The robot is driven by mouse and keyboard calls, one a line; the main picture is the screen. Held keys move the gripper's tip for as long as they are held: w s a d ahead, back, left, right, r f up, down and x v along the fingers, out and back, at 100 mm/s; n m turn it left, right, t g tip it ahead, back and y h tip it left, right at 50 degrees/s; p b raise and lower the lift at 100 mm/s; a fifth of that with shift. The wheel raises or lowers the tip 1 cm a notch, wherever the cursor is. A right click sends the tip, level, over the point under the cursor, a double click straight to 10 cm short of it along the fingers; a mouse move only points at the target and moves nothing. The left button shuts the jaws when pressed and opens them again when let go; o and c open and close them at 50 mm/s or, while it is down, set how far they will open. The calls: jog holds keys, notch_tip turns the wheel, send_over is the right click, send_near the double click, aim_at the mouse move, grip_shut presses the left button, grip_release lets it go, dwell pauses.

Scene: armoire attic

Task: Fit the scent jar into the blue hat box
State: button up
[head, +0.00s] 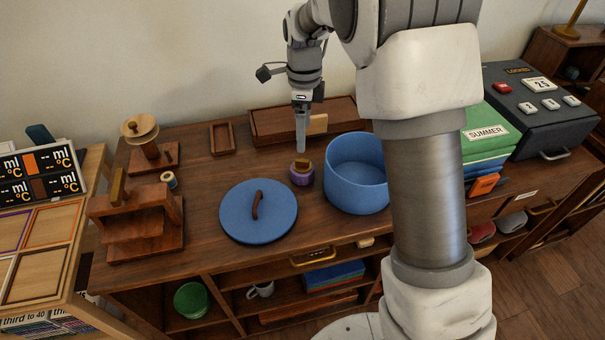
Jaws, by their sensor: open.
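The blue hat box (357,190) stands on the wooden top, round and without its lid; its inside looks empty where I can see in. Its blue lid (277,213) with a brown handle lies flat to the left of it. A small purple jar (302,178) with a brown-gold top, likely the scent jar, stands between the lid and the hat box. My gripper (301,147) points down just above and behind the jar, open and holding nothing I can see. The gap between its fingers is hard to make out from this side.
A long wooden box (276,127) and a small wooden tray (222,139) lie at the back. A wooden press-like stand (136,225) is at the left. Green and blue boxes labelled SUMMER (486,135) and a dark locked case (535,110) stand at the right.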

aim_at(302, 160)
notch_tip(302, 160, down, 7)
jog(key=shift+r+b, duration=0.15)
jog(key=shift+b, duration=0.55)
notch_tip(302, 160, down, 5)
jog(key=shift+s+a+f+b, duration=0.1)
jog(key=shift+s+b, duration=0.05)
jog(key=shift+b, duration=0.8)
grip_shut()
